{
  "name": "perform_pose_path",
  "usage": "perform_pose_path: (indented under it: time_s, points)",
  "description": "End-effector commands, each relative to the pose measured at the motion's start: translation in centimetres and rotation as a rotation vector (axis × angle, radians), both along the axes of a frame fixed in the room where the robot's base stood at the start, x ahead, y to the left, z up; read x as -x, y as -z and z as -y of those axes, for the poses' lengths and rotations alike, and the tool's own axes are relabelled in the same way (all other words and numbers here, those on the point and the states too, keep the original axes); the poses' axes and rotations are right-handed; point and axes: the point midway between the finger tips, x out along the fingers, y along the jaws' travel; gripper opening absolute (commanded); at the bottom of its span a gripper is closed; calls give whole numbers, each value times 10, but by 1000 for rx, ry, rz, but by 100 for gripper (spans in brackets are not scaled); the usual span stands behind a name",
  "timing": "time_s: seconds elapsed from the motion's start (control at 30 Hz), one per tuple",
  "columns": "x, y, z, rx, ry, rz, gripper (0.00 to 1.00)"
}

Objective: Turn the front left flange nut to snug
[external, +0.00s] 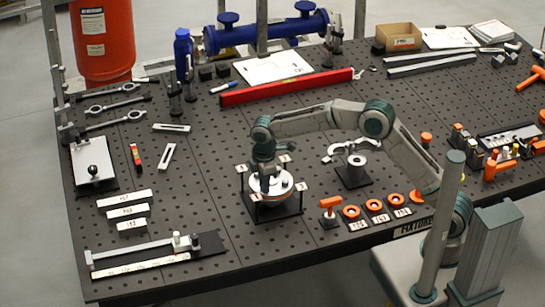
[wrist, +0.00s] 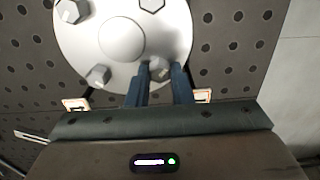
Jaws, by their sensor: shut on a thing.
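A pale round flange (external: 268,187) with a domed centre sits on a dark stand near the front middle of the table. My gripper (external: 265,178) points down onto it from above. In the wrist view the flange (wrist: 122,65) fills the top, with hex nuts around its dome. My two blue-grey fingers (wrist: 160,72) are shut on one flange nut (wrist: 159,67) at the rim, one finger on each side, partly hiding it. Another nut (wrist: 98,76) sits to the left, free of the fingers. A further nut (wrist: 73,10) shows at upper left. I cannot tell how tight any nut is.
Small labelled tabs (external: 242,168) stand around the flange. A second stand with a grey clamp (external: 352,170) is to its right. Orange rings (external: 374,205) lie at the front right. A red level (external: 288,87) lies behind.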

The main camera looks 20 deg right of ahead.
Motion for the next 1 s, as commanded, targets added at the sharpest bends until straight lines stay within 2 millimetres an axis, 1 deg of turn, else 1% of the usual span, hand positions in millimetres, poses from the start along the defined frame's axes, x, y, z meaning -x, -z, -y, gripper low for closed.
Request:
perform_pose_path:
  time_s: [0.17,0.37,1.0]
  points:
    - [0,0,0,0,47,1,0]
    - [0,0,0,-1,171,1,0]
    - [0,-1,-1,-2,767,1,0]
